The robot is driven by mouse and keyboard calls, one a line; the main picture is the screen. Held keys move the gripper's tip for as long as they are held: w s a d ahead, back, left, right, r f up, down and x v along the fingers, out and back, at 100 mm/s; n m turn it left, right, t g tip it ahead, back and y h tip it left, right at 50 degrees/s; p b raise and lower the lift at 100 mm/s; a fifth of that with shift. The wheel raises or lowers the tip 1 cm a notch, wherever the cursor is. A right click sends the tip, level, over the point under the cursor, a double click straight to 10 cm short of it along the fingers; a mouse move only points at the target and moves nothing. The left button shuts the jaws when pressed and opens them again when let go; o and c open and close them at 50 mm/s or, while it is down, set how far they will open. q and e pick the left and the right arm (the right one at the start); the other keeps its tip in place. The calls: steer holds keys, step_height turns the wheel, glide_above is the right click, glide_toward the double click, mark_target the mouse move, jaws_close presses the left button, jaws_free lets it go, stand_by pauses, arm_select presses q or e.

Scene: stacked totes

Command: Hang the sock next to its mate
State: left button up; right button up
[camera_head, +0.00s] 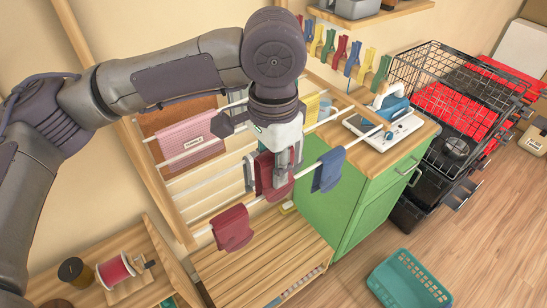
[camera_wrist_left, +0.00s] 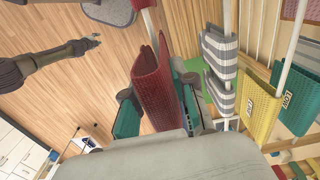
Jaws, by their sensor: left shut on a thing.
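My left gripper (camera_head: 284,165) points down at the front rod of the drying rack and is shut on a dark red sock (camera_head: 266,178). In the left wrist view, this red sock (camera_wrist_left: 153,85) stands between the teal finger pads, folded at the white rod; whether it rests on the rod is hard to tell. A similar dark red sock (camera_head: 232,228) hangs over the front rod farther left. A blue sock (camera_head: 328,170) hangs on the same rod to the right. My right gripper (camera_wrist_left: 88,44) shows small in the left wrist view; its jaw state is unclear.
Behind, the rack (camera_head: 166,196) holds a pink cloth (camera_head: 188,138) and a yellow one (camera_head: 311,110). Several coloured pegs (camera_head: 340,52) hang above. A green cabinet (camera_head: 350,205) with an iron (camera_head: 392,104) stands right. A slatted bench (camera_head: 262,258) lies below. Front rod space is free between the socks.

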mark_target(274, 197)
arm_select(q)
steer(key=shift+f+b, duration=1.2)
steer(key=shift+f, duration=3.25)
steer(key=o, duration=1)
steer(key=shift+r, duration=0.15)
step_height(274, 197, up, 12)
steer(key=shift+f, duration=0.1)
